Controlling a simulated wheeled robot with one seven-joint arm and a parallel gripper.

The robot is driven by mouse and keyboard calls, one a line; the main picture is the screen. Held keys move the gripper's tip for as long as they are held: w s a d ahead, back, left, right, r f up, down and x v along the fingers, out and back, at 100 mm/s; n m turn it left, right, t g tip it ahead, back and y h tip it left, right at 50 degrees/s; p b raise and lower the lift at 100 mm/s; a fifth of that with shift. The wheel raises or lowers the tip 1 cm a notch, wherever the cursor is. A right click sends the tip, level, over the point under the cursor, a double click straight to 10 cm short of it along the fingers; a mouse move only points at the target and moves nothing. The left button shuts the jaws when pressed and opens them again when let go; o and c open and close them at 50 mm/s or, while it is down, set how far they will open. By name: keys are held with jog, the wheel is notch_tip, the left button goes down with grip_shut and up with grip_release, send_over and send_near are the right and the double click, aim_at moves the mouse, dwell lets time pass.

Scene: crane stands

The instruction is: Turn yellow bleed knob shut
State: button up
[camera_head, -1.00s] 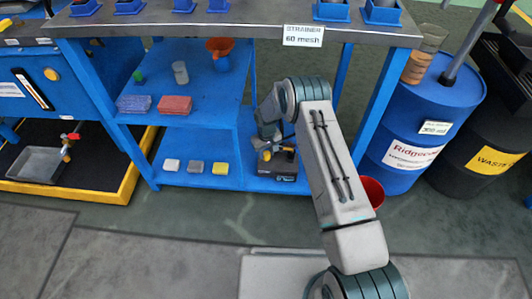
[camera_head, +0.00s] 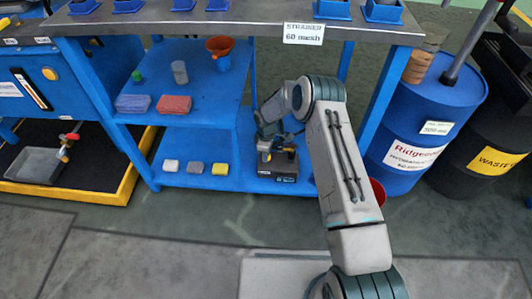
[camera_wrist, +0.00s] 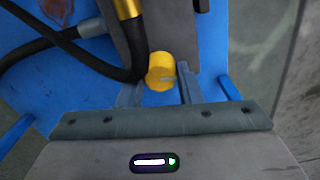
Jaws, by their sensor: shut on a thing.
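The yellow bleed knob (camera_wrist: 161,72) is a round yellow cap at the middle of the wrist view. My gripper (camera_wrist: 160,84) has one grey finger on each side of it and is shut on it. A small dark mark shows on the knob's face. In the head view my gripper (camera_head: 266,145) is at the small dark pump unit (camera_head: 277,170) on the lower blue shelf. There the knob is too small or too covered to make out.
Black hoses (camera_wrist: 70,45) and a brass fitting (camera_wrist: 127,9) lie close by the knob. Sponges (camera_head: 195,168) sit left on the lower shelf (camera_head: 230,150). A red bucket (camera_head: 377,191) and a blue drum (camera_head: 425,120) stand right of my arm.

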jog(key=shift+n, duration=0.8)
jog(key=o, duration=1)
notch_tip(320, 180, up, 8)
jog(key=p, duration=0.3)
jog(key=shift+f, duration=0.2)
